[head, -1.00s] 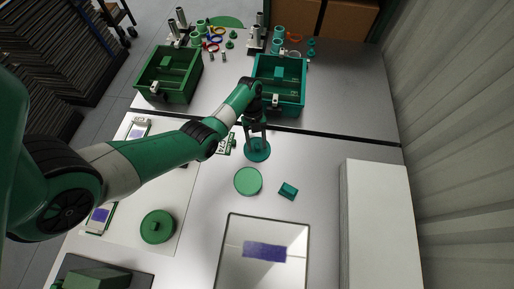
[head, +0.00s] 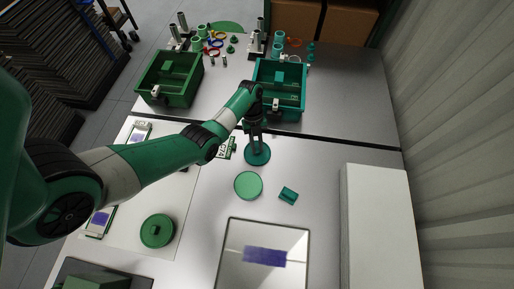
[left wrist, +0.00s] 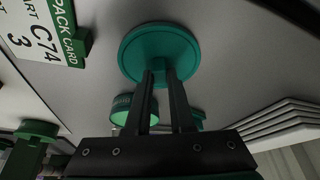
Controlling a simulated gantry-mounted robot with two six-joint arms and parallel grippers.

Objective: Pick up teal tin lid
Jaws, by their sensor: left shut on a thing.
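The teal tin lid (head: 257,154) is a round disc on the grey table, just in front of the table seam. My left gripper (head: 256,142) is above its middle in the head view, its fingers pointing down. In the left wrist view the fingertips (left wrist: 160,76) are close together at the centre of the teal lid (left wrist: 160,42), shut on its knob, which they mostly hide. I cannot see a clear gap between the lid and the table. My right gripper is in neither current view.
A round green tin (head: 248,186) and a small teal block (head: 288,195) stand nearby. A pack card (head: 228,147) is left of the lid. Teal (head: 279,102) and green (head: 167,92) crates stand beyond the seam. A long white box (head: 378,220) lines the right side.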

